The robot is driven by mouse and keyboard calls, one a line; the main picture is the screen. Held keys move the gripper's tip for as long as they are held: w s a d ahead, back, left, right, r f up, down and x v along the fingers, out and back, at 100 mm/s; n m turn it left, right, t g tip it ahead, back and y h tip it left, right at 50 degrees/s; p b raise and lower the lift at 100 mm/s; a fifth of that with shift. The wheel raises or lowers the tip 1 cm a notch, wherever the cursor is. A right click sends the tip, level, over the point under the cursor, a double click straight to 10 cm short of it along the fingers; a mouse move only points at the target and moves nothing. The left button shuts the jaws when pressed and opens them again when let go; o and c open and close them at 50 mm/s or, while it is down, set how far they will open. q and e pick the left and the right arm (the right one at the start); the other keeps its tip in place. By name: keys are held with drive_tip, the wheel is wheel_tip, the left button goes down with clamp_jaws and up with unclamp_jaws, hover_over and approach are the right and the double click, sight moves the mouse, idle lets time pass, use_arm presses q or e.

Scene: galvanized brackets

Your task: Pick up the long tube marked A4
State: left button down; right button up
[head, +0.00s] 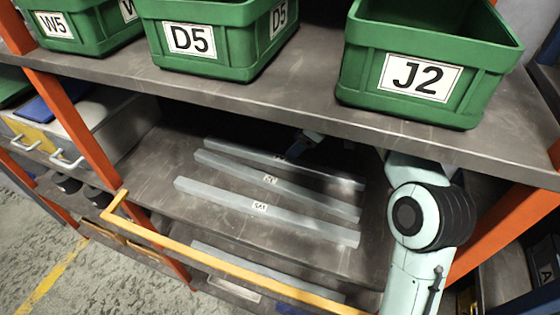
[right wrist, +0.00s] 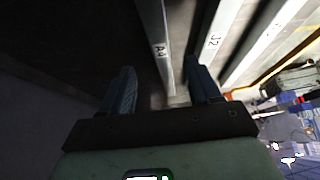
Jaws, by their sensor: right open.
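The long grey tube marked A4 (right wrist: 157,38) shows in the right wrist view, with its label facing the camera. In the head view the rearmost tube (head: 235,150) on the lower shelf appears to be this one; its label there is too small to read and partly covered. My right gripper (head: 308,140) is at this tube, deep under the upper shelf. In the right wrist view its two fingers (right wrist: 161,66) are open, one on each side of the A4 tube in the picture. I cannot tell whether they touch it. My left gripper is not in view.
A tube marked J2 (right wrist: 216,37) lies beside A4, with another tube (head: 265,211) in front on the lower shelf (head: 150,180). The upper shelf (head: 260,95) carries green bins, including D5 (head: 215,45) and J2 (head: 430,70). A yellow bar (head: 225,265) runs along the front.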

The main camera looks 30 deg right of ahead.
sight(280, 157)
drive_tip(key=x, duration=0.3)
drive_tip(key=shift+w, duration=0.1)
drive_tip(key=x, duration=0.5)
drive_tip(key=shift+w+a, duration=0.1)
clamp_jaws()
drive_tip(key=shift+r, duration=0.1)
